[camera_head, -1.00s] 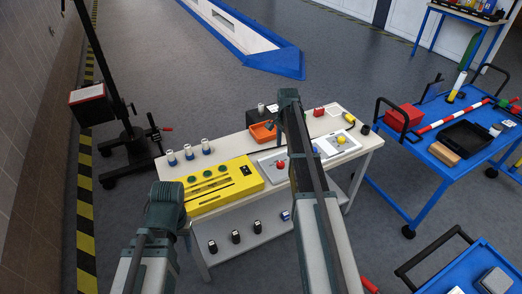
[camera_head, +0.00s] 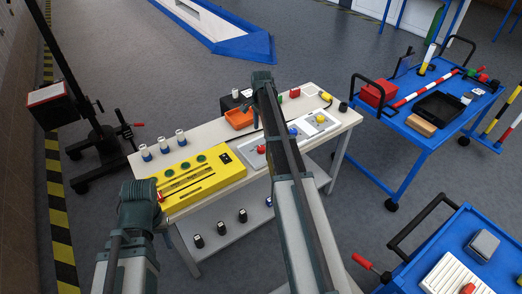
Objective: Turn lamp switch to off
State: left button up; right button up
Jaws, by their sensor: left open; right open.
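The workbench (camera_head: 222,213) stands ahead of me. No part on it can be told for certain as the lamp switch. A yellow panel (camera_head: 218,172) with green round parts lies on its left half. A grey panel (camera_head: 251,160) with a red knob (camera_head: 261,149) lies mid-bench, partly hidden by my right arm. A pale panel (camera_head: 314,126) with a blue knob (camera_head: 293,131) lies to its right. My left arm ends in a dark joint over the bench's left front corner. My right arm crosses the bench's middle. The fingers of both grippers are hidden.
White-capped bottles (camera_head: 163,145) and an orange bin (camera_head: 239,118) stand on the bench. Black items (camera_head: 221,228) stand on the lower shelf. A blue cart (camera_head: 430,138) is at right, another (camera_head: 464,236) at lower right. A dark stand (camera_head: 86,127) is at left. Floor is clear between bench and carts.

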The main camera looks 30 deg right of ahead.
aim_at(261, 147)
notch_tip(261, 147, down, 10)
jog(key=b, duration=0.8)
jog(key=shift+b, duration=0.35)
jog(key=shift+r, duration=0.1)
grip_shut()
